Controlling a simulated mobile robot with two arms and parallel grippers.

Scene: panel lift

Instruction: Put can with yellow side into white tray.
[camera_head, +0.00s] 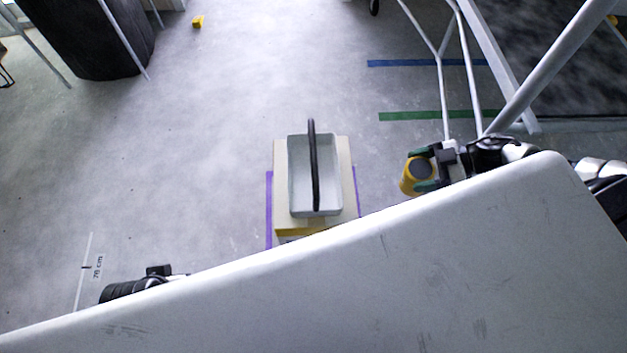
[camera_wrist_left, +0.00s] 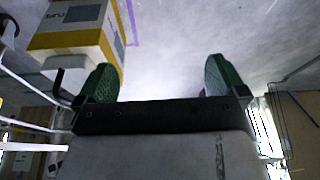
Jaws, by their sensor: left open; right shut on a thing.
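The can with the yellow side (camera_head: 408,182), with a dark grey end, is in my right gripper (camera_head: 424,170) in the head view. Its green-padded fingers are shut on the can, to the right of the white tray and apart from it. The white tray (camera_head: 299,178) has an arched dark handle and looks empty. It also shows partly in the left wrist view (camera_wrist_left: 68,63). My left gripper (camera_wrist_left: 160,78) is open and empty in the left wrist view, its green-padded fingers wide apart. In the head view its fingertips are hard to make out.
The tray stands on a pale box (camera_head: 343,160) with a yellow band, beside purple floor tape. A large scuffed white surface (camera_head: 400,290) fills the head view's bottom and hides much of both arms. White poles (camera_head: 545,70) stand at right. The floor left of the box is clear.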

